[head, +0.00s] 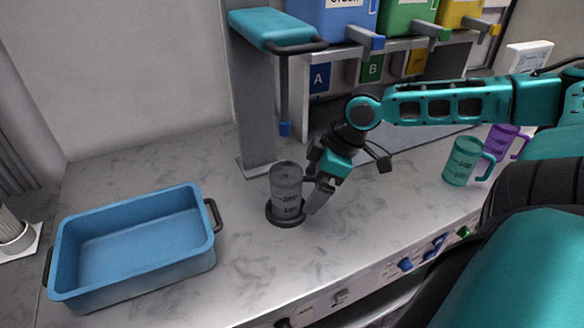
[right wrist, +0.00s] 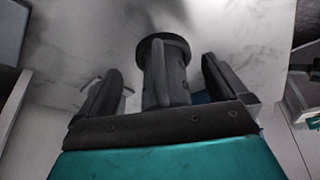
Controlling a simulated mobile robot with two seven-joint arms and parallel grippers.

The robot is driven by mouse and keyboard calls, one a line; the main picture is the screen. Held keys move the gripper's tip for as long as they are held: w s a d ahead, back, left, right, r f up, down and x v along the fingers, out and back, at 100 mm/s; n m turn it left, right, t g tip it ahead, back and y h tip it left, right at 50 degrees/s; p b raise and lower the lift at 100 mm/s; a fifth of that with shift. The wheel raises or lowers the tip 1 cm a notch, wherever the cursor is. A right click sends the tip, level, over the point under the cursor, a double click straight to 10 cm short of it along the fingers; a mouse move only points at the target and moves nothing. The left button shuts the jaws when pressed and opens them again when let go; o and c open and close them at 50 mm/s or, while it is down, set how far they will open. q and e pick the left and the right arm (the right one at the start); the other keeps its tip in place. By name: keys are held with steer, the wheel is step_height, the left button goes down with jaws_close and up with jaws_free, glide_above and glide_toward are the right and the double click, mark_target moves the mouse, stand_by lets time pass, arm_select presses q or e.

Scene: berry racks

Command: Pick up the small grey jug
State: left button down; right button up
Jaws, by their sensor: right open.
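The small grey jug (head: 286,186) stands upright on a dark round base (head: 285,213) on the marbled counter, below the teal press arm. It has dark measuring marks on its side. My right gripper (head: 314,188) is at the jug's right side in the head view. In the right wrist view, the jug (right wrist: 165,80) shows between the two open fingers of my right gripper (right wrist: 160,85), with a gap visible on each side. My left gripper is not in view.
A blue tray (head: 66,252) with dark handles stands at the left. A teal jug (head: 461,163) and a purple jug (head: 499,143) stand at the right. A grey post (head: 249,100) with a teal lever (head: 275,29) rises behind the grey jug. Coloured bins stand at the back.

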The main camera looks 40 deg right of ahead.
mark_target(288, 185)
steer(key=shift+w+a, duration=0.15)
steer(key=shift+w+a+f+b, duration=0.2)
steer(key=shift+w+a+b, duration=0.2)
steer(key=shift+b, duration=0.3)
steer(key=w+a, duration=0.1)
steer(key=w+a+b, duration=0.1)
steer(key=shift+w+a, duration=0.15)
steer(key=shift+w, duration=0.15)
steer(key=shift+w+f, duration=0.15)
steer(key=shift+f, duration=0.2)
steer(key=c, duration=1.1)
steer(key=shift+r, duration=0.1)
steer(key=shift+c, duration=0.2)
